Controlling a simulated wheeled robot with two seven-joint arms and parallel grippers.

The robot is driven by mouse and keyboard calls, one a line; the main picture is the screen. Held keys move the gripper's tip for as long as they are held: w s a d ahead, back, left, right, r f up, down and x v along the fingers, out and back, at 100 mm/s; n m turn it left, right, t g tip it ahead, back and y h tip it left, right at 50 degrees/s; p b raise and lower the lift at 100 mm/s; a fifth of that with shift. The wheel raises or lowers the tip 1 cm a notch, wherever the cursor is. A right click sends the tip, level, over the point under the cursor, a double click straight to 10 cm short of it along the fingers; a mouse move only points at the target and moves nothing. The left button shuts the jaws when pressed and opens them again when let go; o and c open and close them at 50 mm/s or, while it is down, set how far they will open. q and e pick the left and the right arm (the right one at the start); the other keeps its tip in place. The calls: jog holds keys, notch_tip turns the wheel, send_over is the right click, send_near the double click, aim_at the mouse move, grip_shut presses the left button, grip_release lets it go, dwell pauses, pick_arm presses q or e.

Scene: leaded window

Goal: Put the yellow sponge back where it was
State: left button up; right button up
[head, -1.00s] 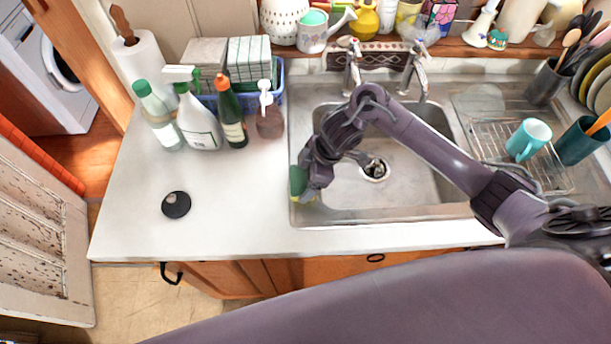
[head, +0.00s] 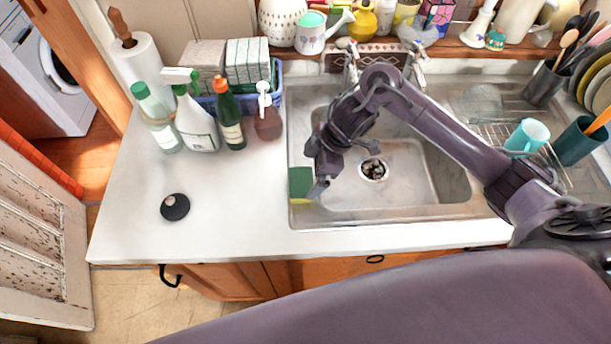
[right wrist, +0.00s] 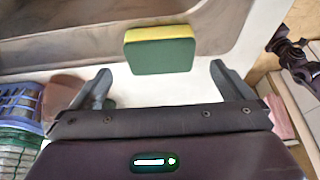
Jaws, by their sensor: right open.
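The yellow sponge (head: 301,184), with a green face, rests at the left front rim of the sink (head: 430,212). My right gripper (head: 319,172) is just right of it over the basin. In the right wrist view the sponge (right wrist: 158,53) lies ahead of the open fingers of my right gripper (right wrist: 160,78), with a gap between; nothing is in the jaws. Its green side faces the wrist camera and a yellow layer shows along the top. My left gripper does not show in the head view.
A blue basket (head: 277,92) of sponges or cloths stands behind several bottles (head: 195,125) at the back left. A black round stopper (head: 175,207) lies on the white counter (head: 235,205), otherwise clear in front. A teal mug (head: 526,136) is on the rack at right.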

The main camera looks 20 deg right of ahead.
jog(key=v, duration=0.7)
jog(key=shift+p, duration=0.4)
jog(key=shift+s, duration=0.1)
